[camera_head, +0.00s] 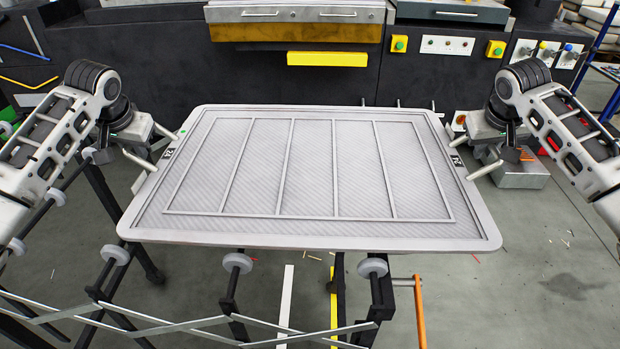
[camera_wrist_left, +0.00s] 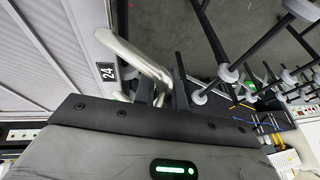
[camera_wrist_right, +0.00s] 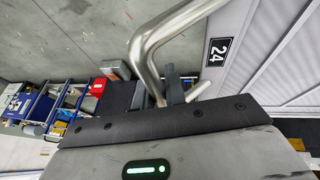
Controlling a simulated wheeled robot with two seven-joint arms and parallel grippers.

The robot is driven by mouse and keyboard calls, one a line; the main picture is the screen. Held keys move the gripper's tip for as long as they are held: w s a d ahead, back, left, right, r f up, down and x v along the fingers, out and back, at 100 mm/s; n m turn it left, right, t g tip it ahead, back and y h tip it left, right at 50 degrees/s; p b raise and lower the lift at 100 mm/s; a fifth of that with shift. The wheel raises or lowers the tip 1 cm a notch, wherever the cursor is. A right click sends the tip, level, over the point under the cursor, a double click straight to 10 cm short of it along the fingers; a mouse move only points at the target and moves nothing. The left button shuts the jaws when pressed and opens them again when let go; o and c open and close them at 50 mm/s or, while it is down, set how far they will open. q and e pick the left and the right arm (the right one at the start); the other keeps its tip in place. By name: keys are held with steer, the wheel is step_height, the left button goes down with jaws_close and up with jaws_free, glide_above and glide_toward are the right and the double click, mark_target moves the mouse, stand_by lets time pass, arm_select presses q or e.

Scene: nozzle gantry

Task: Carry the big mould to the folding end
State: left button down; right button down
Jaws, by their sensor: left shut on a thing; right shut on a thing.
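The big mould (camera_head: 310,232) is a wide grey framed panel with ribs, lying about level in the middle of the head view. It carries a label 24 at each side and a bent metal handle at each end. My left gripper (camera_head: 154,160) is shut on the left handle, which shows in the left wrist view (camera_wrist_left: 140,62). My right gripper (camera_head: 484,165) is shut on the right handle, which shows in the right wrist view (camera_wrist_right: 150,50). The fingertips are partly hidden behind the wrist housings. The mould's edge also shows in both wrist views.
A folding lattice conveyor with white rollers (camera_head: 238,262) stands below and in front of the mould, reaching left. An orange handle (camera_head: 419,310) hangs at its right. A black machine (camera_head: 180,60) with yellow blocks stands behind. A grey metal box (camera_head: 522,172) sits on the floor at right.

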arm_select(q)
steer(key=shift+w, duration=0.15)
arm_select(e)
steer(key=shift+w, duration=0.15)
arm_select(q)
steer(key=c, duration=1.5)
jaws_free()
steer(key=shift+s+f, duration=0.15)
steer(key=shift+s, duration=0.05)
arm_select(e)
steer(key=c, duration=1.5)
jaws_free()
steer(key=shift+s+f, duration=0.15)
steer(key=shift+s, duration=0.05)
arm_select(q)
steer(key=shift+o, duration=0.2)
steer(key=shift+s, duration=0.15)
arm_select(e)
steer(key=shift+o, duration=0.2)
steer(key=shift+s, duration=0.15)
arm_select(q)
steer(key=v, duration=1.2)
arm_select(e)
steer(key=v, duration=1.2)
